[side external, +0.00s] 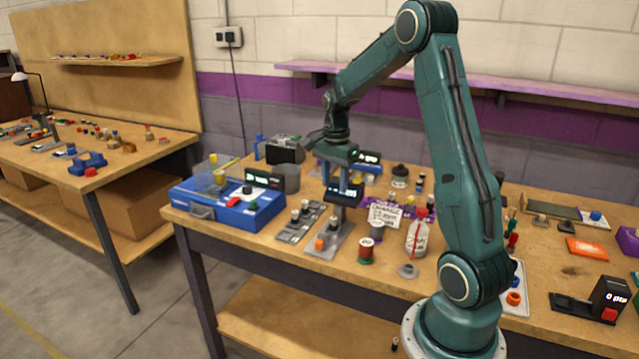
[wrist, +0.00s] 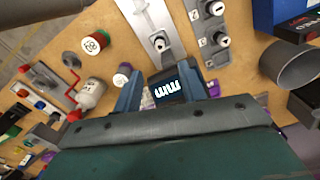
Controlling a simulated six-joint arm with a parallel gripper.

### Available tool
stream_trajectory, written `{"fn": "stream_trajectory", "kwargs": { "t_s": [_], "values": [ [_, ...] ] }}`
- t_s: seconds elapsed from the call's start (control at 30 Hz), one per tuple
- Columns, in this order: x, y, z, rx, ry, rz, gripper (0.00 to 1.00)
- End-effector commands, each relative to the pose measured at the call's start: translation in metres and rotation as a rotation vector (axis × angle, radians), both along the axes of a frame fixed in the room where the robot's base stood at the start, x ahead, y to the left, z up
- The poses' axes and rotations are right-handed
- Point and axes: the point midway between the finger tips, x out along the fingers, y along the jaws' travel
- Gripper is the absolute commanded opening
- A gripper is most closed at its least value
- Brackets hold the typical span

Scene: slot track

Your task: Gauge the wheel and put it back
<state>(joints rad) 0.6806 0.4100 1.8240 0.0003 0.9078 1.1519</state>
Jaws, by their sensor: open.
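My gripper (side external: 344,186) points down over the gauge, with its fingers apart and nothing seen between them but the gauge's dark display (wrist: 168,88). In the wrist view my gripper's fingertips (wrist: 164,70) straddle that display; I cannot tell whether they touch it. The display shows white marks. A pale grey plate (wrist: 143,14) runs out from the gauge, with a small round dark-and-white piece (wrist: 160,44) on it. Beside it lies the grey slot track (side external: 293,236) with several knob-like pieces. I cannot tell which piece is the wheel.
A blue case (side external: 215,213) stands left of the track. A green-and-red spool (side external: 366,250), a white bottle (side external: 416,242) and a handwritten card (side external: 384,214) crowd the right side. The bench's front edge lies close to the plate.

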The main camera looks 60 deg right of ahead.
Motion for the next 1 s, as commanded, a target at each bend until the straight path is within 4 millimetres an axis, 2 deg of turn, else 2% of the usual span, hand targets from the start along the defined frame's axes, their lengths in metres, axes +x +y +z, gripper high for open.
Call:
{"fn": "stream_trajectory", "kwargs": {
  "t_s": [0.4,0.57,0.77,1.0],
  "values": [
    [0.000,0.001,0.000,0.000,-0.001,0.002,0.41],
    [0.001,0.009,0.008,-0.008,-0.010,0.041,0.41],
    [0.001,0.040,0.035,-0.037,-0.044,0.195,0.41],
    [-0.011,0.099,0.077,-0.095,-0.104,0.498,0.41]
  ]
}}
